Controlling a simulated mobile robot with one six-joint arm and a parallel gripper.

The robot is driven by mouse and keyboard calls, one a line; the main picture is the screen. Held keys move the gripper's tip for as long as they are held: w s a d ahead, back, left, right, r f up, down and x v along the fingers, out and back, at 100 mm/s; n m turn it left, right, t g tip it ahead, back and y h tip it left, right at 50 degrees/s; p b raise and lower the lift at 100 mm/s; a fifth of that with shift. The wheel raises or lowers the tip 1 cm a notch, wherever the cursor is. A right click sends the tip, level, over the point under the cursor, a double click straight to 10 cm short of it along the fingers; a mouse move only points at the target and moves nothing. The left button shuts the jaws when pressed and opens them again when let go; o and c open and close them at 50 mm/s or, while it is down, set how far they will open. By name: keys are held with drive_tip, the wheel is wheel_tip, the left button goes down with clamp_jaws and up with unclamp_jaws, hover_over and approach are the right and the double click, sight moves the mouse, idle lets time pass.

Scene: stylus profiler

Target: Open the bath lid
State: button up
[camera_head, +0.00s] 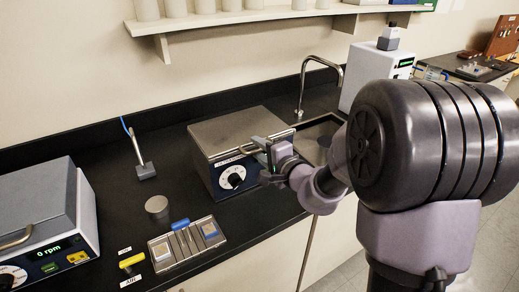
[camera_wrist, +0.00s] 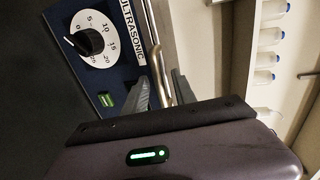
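The ultrasonic bath (camera_head: 222,188) is a dark blue box with a dial, seen in the head view on the black counter. Its flat metal lid (camera_head: 225,128) lies closed on top. A bar handle (camera_wrist: 152,40) runs along the front of the lid, seen close up in the wrist view. My gripper (camera_head: 262,152) is at the front right of the bath, at handle height. In the wrist view its two fingers (camera_wrist: 161,92) stand apart, one on each side of the handle's near end, with a gap showing. The handle's lowest part is hidden behind my gripper body.
A sink with a tap (camera_head: 322,62) is right of the bath. A tray of small parts (camera_head: 187,245), a grey cylinder (camera_head: 157,207) and a pen-like stand (camera_head: 146,171) are at its left. The rpm device (camera_head: 45,225) is far left. A shelf (camera_head: 240,17) hangs above.

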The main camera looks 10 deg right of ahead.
clamp_jaws()
idle(1.3)
